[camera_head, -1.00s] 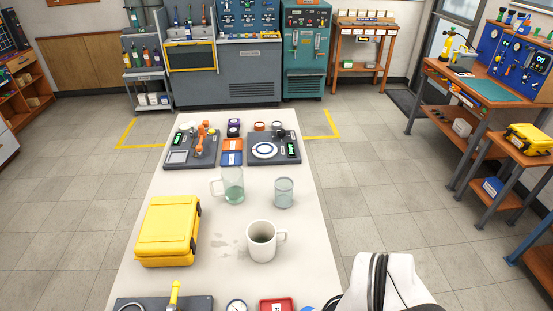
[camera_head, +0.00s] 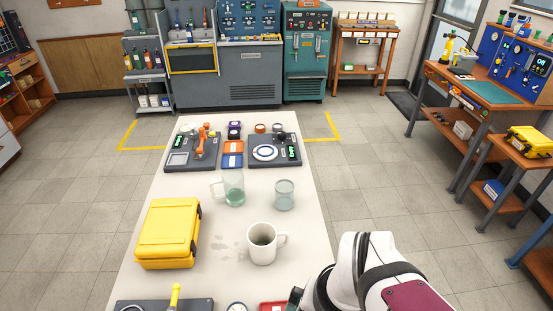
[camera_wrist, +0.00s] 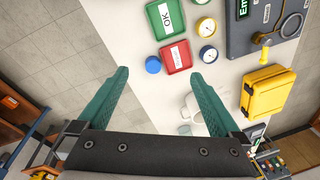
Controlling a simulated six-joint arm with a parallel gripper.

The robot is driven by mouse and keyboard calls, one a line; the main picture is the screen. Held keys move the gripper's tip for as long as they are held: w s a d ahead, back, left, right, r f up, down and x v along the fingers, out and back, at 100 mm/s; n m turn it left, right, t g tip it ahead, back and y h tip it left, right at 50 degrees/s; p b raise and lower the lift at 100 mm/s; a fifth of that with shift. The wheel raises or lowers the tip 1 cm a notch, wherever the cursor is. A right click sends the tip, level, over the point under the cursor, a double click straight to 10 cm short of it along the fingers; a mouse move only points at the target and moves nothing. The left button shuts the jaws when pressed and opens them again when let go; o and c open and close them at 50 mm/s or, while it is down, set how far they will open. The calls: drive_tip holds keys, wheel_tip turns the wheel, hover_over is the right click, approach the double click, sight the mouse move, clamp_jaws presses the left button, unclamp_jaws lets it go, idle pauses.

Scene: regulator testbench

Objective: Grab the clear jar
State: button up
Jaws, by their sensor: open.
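The clear jar (camera_head: 284,194) stands upright on the white table, right of a clear glass mug (camera_head: 233,187) with a handle and behind a white mug (camera_head: 263,243). My gripper (camera_wrist: 159,74) is open, with two teal fingers spread wide and nothing between them. In the head view my arm is at the bottom right, nearer the camera than the jar and apart from it; the fingertips are not clearly visible there. In the wrist view pale cup shapes show near the right finger, partly hidden; I cannot tell clearly which is the jar.
A yellow case (camera_head: 168,233) lies on the table's left side. Dark device boards (camera_head: 274,150) sit at the far end. A green OK bin (camera_wrist: 168,20), a red bin (camera_wrist: 175,57) and gauges (camera_wrist: 209,54) are at the near end. The table around the jar is fairly clear.

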drive_tip(key=w+d+f+n+t+h, duration=0.1)
drive_tip(key=w+f+t, duration=0.25)
drive_tip(key=w, duration=0.75)
drive_tip(key=w+d+f+n+t, duration=0.1)
drive_tip(key=w+d+f+t, duration=0.2)
drive_tip(key=w, duration=0.9)
drive_tip(key=n+t, duration=0.3)
drive_tip(key=t, duration=0.3)
approach(283, 190)
drive_tip(key=shift+n+g+y, duration=0.25)
drive_tip(key=shift+n+y, duration=0.05)
drive_tip(key=shift+y, duration=0.1)
drive_tip(key=x, duration=0.7)
drive_tip(key=shift+d+r, duration=0.2)
drive_tip(key=shift+c, duration=0.3)
